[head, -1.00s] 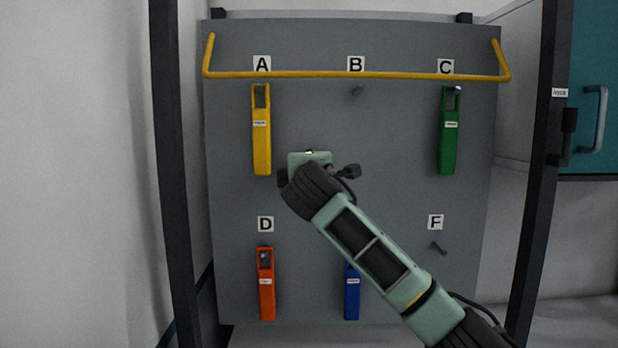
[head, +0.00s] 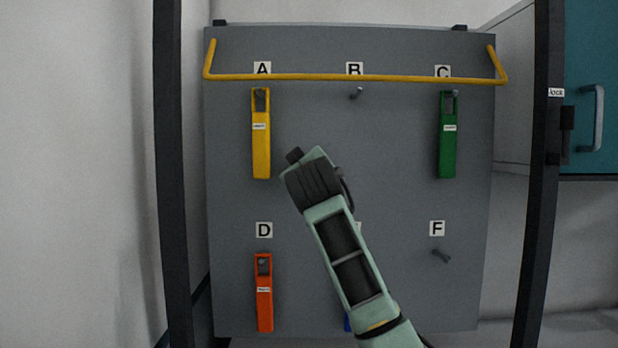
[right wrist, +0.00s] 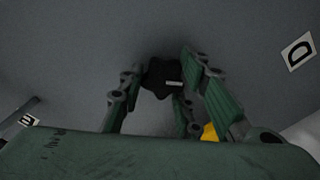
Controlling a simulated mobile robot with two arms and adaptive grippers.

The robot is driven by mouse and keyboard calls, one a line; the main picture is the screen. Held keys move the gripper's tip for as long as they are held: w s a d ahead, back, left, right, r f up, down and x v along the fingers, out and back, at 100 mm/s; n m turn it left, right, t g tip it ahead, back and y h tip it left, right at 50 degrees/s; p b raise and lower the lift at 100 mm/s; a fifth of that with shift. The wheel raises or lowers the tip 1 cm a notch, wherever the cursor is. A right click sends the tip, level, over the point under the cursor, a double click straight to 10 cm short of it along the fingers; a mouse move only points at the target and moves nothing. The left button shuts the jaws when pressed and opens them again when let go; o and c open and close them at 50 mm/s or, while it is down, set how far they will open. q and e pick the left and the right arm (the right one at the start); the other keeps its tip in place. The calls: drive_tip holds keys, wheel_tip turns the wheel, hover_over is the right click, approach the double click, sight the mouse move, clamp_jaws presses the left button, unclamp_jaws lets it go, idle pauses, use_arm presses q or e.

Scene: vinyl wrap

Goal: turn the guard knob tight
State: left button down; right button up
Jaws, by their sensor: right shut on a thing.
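The guard knob (right wrist: 162,80), a black lobed knob with a small white label, shows in the right wrist view against the grey board. My right gripper (right wrist: 161,70) has its green-padded fingers on either side of the knob and is shut on it. In the head view my right arm comes up from the bottom and covers the knob and the fingers. How far the knob is turned cannot be told. My left gripper is not in view.
The grey board (head: 400,200) carries lettered hooks and a yellow guard bar (head: 350,77) across its top. Yellow (head: 261,150), green (head: 447,150) and orange (head: 265,305) tools hang on it. A blue tool (head: 347,322) is mostly behind my arm. Hooks B and F are bare.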

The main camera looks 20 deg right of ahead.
drive_tip(key=shift+d+r+m+b, duration=0.1)
drive_tip(key=shift+m+b, duration=0.2)
drive_tip(key=shift+m, duration=1.55)
drive_tip(key=shift+d+m+b, duration=0.1)
drive_tip(key=shift+m+b, duration=0.15)
drive_tip(key=shift+m, duration=1.6)
drive_tip(key=o, duration=1.1)
drive_tip(key=shift+s, duration=0.1)
drive_tip(key=shift+c, duration=0.2)
drive_tip(key=shift+d, duration=0.1)
drive_tip(key=shift+f, duration=0.2)
